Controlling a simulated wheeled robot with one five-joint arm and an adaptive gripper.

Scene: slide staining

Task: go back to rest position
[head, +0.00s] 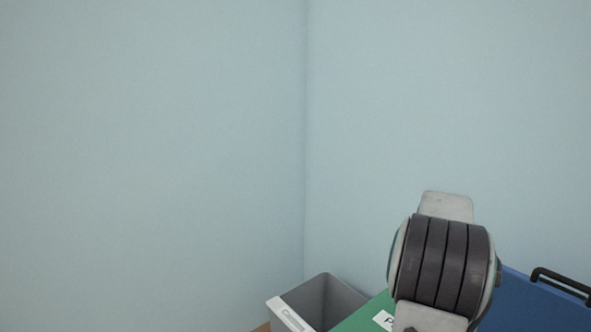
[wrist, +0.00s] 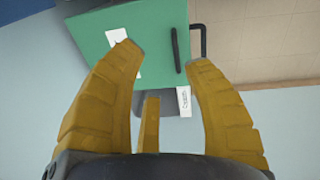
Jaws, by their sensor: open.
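My gripper (wrist: 164,56) shows in the wrist view with its two large yellow fingers spread wide apart. A narrower yellow piece stands between them, lower in the picture. Nothing is held between the fingers. Beyond them is a green surface (wrist: 150,45) with a white label and a black handle. In the head view only a banded dark part of my arm shows at the lower right; the gripper itself is hidden or out of frame there.
A grey bin (head: 330,299) stands in the wall corner, beside the green surface (head: 362,318). A blue surface (head: 535,305) with a black handle (head: 560,282) lies right of my arm. Pale blue walls (head: 150,150) fill the rest. Wooden floor (wrist: 250,40) shows in the wrist view.

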